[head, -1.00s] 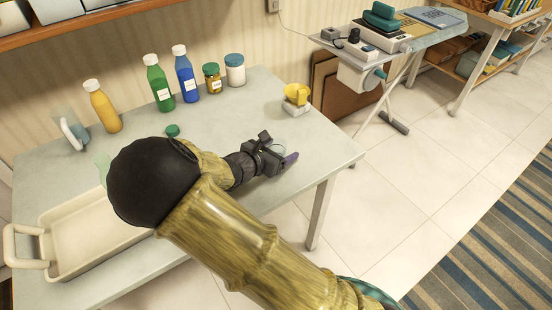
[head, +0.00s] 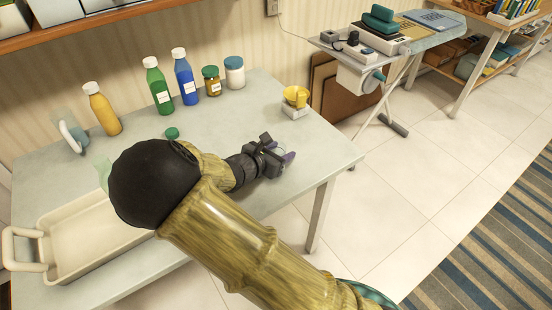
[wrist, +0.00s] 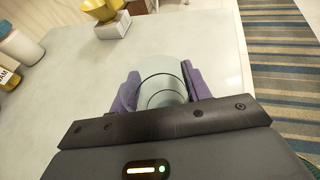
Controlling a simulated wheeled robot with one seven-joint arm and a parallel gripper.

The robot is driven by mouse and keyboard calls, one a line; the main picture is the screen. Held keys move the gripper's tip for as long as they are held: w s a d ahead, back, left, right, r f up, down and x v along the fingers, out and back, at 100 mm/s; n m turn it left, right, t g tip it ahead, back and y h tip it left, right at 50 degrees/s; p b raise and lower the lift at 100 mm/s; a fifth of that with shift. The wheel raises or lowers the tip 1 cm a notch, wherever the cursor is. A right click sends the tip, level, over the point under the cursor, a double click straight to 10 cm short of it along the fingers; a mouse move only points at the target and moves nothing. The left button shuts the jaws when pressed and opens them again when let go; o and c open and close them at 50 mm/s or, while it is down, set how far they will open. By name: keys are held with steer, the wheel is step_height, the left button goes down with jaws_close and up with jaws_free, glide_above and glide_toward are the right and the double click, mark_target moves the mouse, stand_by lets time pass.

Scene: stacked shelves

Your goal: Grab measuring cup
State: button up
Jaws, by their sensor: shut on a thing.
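A clear, round glass cup, which I take as the measuring cup (wrist: 160,70), sits between the purple fingers of my gripper (wrist: 159,84) in the wrist view. The fingers are closed on its two sides. In the head view my gripper (head: 280,155) is over the right part of the grey table (head: 225,125), and the cup is mostly hidden there by the gripper. I cannot tell whether the cup still touches the table.
A yellow cup-like piece on a white scale (head: 295,110) stands beyond my gripper. Bottles (head: 186,80) and jars (head: 234,72) line the back. The table's right edge is close.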

step_height(320, 180, up, 10)
steer(key=p, duration=0.2)
stand_by(0.3)
stand_by(0.4)
